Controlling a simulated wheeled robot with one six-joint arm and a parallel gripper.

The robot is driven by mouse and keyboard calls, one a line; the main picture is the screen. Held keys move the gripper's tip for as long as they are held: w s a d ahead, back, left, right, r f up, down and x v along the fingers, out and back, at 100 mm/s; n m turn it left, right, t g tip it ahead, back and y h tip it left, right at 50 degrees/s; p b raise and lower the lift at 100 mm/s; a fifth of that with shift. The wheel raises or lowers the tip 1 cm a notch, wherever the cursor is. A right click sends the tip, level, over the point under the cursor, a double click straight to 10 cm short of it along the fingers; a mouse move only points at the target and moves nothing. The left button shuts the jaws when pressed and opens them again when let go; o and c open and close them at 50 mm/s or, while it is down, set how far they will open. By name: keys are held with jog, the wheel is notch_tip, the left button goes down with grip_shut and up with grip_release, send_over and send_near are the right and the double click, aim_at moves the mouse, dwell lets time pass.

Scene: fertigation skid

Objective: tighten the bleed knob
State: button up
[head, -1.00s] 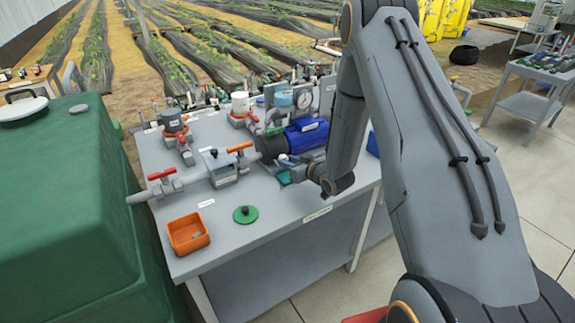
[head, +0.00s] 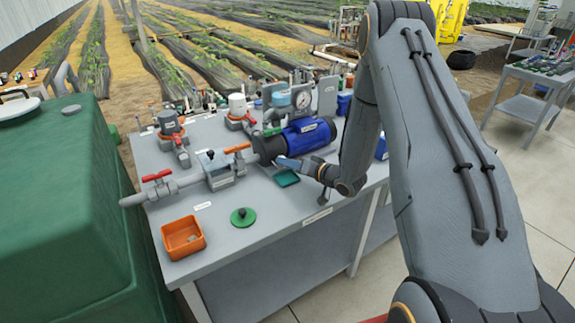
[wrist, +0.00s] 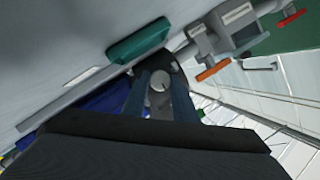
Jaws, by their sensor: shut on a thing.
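In the wrist view, a small round pale-grey knob (wrist: 160,81) with a short dark mark on its face sits between the two fingers of my gripper (wrist: 161,92). The fingers are shut on it, one on each side. In the head view my gripper (head: 284,163) reaches in from the right at the front of the blue pump motor (head: 309,137), above the bench. The knob cannot be made out in the head view, where the gripper covers that spot. How far the knob is screwed in cannot be told.
A teal tray (head: 287,178) lies just below my gripper. An orange bin (head: 183,238) and a green disc (head: 243,217) sit on the bench front. Red-handled valve piping (head: 160,188) runs left. A green tank (head: 60,200) stands beside the bench.

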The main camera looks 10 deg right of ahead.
jog(key=shift+w, duration=0.1)
dwell(0.3)
jog(key=o, duration=1)
jog(key=shift+d, duration=0.1)
jog(key=shift+o, duration=0.2)
jog(key=b+v, duration=0.1)
jog(key=v, duration=0.7)
jog(key=shift+b, duration=0.4)
